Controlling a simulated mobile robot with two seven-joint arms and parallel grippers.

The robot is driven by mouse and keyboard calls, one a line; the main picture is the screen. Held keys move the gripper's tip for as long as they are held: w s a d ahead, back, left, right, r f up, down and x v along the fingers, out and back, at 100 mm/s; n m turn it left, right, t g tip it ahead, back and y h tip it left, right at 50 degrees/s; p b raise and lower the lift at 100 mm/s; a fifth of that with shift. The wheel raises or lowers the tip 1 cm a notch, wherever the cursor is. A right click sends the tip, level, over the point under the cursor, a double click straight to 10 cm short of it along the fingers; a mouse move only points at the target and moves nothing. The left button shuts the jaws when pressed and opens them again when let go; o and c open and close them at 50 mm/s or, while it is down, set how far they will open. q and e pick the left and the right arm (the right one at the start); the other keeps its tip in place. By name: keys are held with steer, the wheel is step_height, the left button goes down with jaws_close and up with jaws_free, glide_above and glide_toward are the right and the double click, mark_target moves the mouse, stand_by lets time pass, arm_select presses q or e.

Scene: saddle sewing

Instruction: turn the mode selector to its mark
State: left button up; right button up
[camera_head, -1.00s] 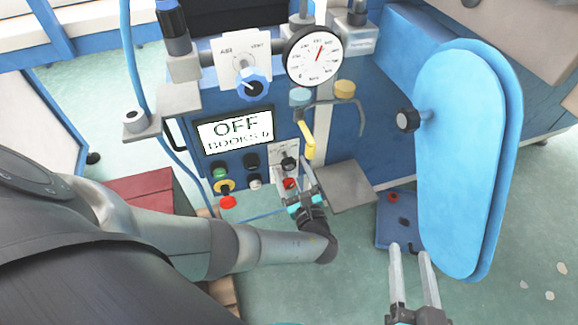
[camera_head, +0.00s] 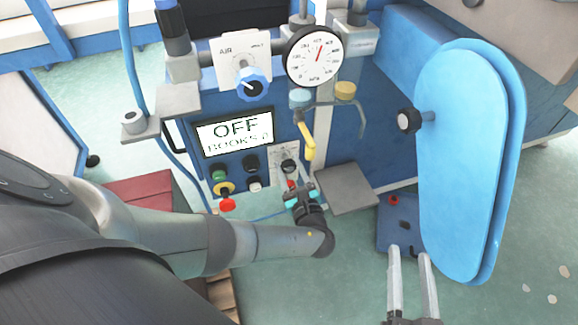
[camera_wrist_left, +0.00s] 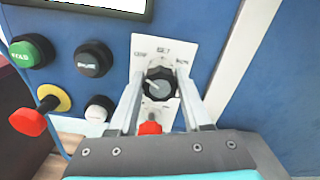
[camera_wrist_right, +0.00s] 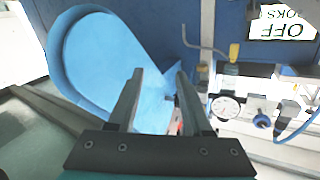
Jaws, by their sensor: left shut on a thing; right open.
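The mode selector is a black round knob (camera_wrist_left: 160,83) with a white pointer line, on a white labelled plate (camera_wrist_left: 165,48). In the left wrist view its pointer is tilted toward the upper left. My left gripper (camera_wrist_left: 160,76) has one finger on each side of the knob and is shut on it. In the head view the knob (camera_head: 289,166) sits at the lower right of the panel, just above my left gripper (camera_head: 299,188), and its pointer is too small to read. My right gripper (camera_head: 409,250) is open and empty at the lower right.
The display (camera_head: 234,132) reads OFF. Green, black, white and red-yellow buttons (camera_wrist_left: 35,50) lie left of the selector. A red part (camera_wrist_left: 150,127) sits just below it. A yellow lever (camera_head: 307,141), grey shelf (camera_head: 345,188) and blue padded board (camera_head: 465,160) are to the right.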

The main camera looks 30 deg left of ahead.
arm_select(q)
jaws_close()
